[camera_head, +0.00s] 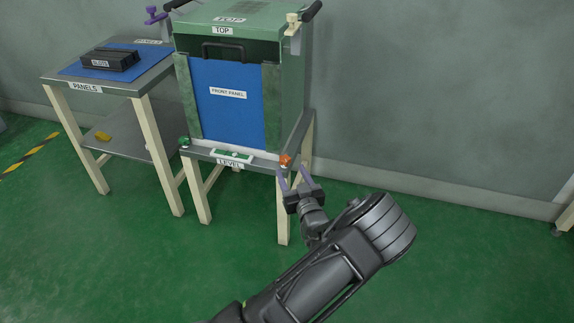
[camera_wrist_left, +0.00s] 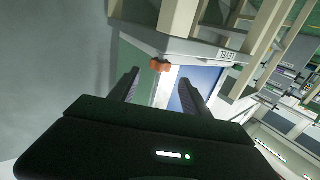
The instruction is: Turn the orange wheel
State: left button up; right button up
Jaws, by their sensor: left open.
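The small orange wheel (camera_head: 285,159) sits at the front right corner of the machine's stand, beside the LEVEL plate (camera_head: 231,160). It also shows in the left wrist view (camera_wrist_left: 160,65), ahead of the fingers and between their lines. My left gripper (camera_head: 293,180) is open and empty, just below and in front of the wheel, apart from it as far as I can tell. Its two fingers (camera_wrist_left: 158,88) show spread in the left wrist view. A green wheel (camera_head: 184,142) sits at the front left corner of the stand. My right gripper is not in view.
A green cabinet with a blue front panel (camera_head: 228,110) stands on the stand (camera_head: 205,157). A side table (camera_head: 135,86) labelled PANELS stands to the left, with a black box (camera_head: 110,60) on it. The green floor (camera_head: 120,260) in front is clear. A grey wall (camera_head: 430,90) is behind.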

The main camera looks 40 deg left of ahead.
aim_at(286, 162)
pick_arm(q)
jog(key=b+x, duration=0.1)
jog(key=x, duration=0.3)
jog(key=shift+f, duration=0.15)
jog(key=shift+w+a, duration=0.45)
jog(key=shift+a, duration=0.1)
grip_shut()
